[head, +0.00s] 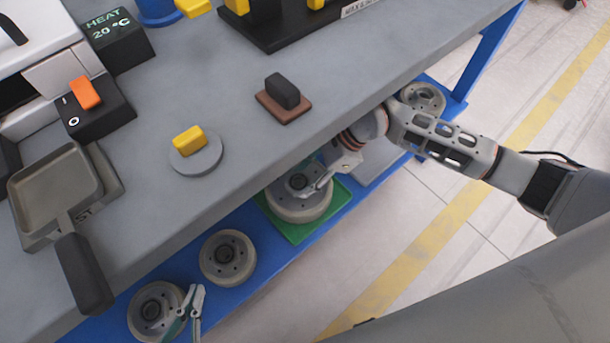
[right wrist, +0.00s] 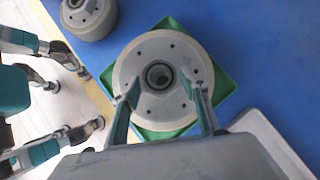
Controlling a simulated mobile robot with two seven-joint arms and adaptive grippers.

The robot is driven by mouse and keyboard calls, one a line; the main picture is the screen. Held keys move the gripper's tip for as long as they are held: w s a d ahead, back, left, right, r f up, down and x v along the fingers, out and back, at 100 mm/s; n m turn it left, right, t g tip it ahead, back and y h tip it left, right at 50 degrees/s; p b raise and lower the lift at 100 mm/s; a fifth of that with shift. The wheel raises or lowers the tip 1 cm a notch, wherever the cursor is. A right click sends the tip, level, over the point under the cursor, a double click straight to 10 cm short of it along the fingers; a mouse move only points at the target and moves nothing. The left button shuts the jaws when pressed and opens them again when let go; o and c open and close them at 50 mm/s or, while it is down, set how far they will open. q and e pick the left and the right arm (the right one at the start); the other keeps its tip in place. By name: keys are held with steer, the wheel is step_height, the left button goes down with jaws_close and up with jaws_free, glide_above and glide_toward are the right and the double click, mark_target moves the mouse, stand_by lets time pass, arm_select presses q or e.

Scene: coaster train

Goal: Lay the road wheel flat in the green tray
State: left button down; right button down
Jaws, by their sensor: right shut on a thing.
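The road wheel (head: 297,207), a pale grey disc with a dark hub, is over the green tray (head: 296,235) on the blue lower shelf. It looks level; I cannot tell whether it rests on the tray floor. In the right wrist view the wheel (right wrist: 160,47) covers the tray's middle, and green tray corners (right wrist: 172,25) show around it. My right gripper (head: 318,183) is shut on the wheel, one finger at each side of its hub face (right wrist: 163,98).
Two more wheels (head: 228,257) (head: 155,311) lie on the blue shelf (head: 190,270) at left, and another wheel (head: 423,98) lies at the far right end. A grey tray (right wrist: 270,140) adjoins the green one. The grey bench top (head: 230,90) overhangs the shelf.

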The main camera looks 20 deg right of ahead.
steer(key=shift+w+a+r, duration=0.2)
steer(key=shift+w+r, duration=0.15)
steer(key=shift+r, duration=0.05)
steer(key=shift+f, duration=0.25)
steer(key=c, duration=1.1)
jaws_free()
steer(key=shift+o, duration=0.3)
steer(key=shift+s+d+f, duration=0.3)
steer(key=shift+s+f, duration=0.15)
steer(key=shift+f, duration=0.25)
steer(key=v, duration=0.8)
steer(key=shift+w+a+r, duration=0.25)
steer(key=shift+a, duration=0.1)
